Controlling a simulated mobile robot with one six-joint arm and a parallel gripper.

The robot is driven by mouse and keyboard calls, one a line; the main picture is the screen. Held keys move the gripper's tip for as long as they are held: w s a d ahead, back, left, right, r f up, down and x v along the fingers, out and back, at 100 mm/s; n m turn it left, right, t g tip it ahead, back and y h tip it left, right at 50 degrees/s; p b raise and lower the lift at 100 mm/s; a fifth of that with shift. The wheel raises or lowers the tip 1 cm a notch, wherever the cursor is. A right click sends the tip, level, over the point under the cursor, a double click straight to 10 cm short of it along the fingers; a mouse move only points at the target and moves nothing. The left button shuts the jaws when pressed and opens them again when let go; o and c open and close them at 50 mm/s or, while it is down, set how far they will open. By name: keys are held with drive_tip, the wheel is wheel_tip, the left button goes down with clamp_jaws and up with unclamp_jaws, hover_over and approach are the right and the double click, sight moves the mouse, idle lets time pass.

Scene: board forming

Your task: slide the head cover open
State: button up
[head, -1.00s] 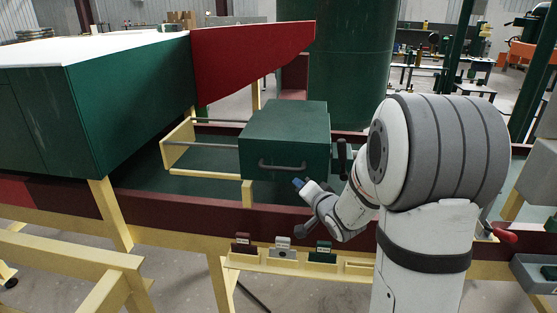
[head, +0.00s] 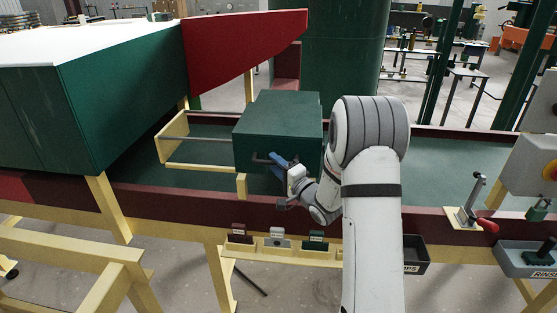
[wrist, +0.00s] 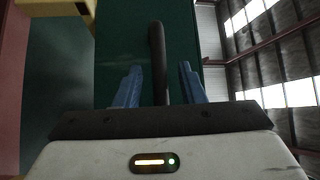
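The head cover (head: 275,122) is a dark green box with a dark bar handle on its front face. It sits on the red-edged green machine bed, at the right end of a yellow rail frame (head: 200,167). My gripper (head: 279,160) is at the right part of the handle, and it partly hides the handle in the head view. In the wrist view, the handle (wrist: 157,60) stands between the two blue fingers of my gripper (wrist: 158,85). Gaps show on both sides of the handle, so the fingers are open around it, not closed on it.
A large green housing (head: 110,90) with a red sloped side stands at the left. Small tagged blocks (head: 277,238) line a yellow ledge below the bed. A red-handled clamp (head: 475,212) and a grey rinse tray (head: 527,258) are at the right.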

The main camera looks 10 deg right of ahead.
drive_tip(key=shift+w+a, duration=0.2)
drive_tip(key=shift+w, duration=0.25)
drive_tip(key=shift+c, duration=0.3)
clamp_jaws()
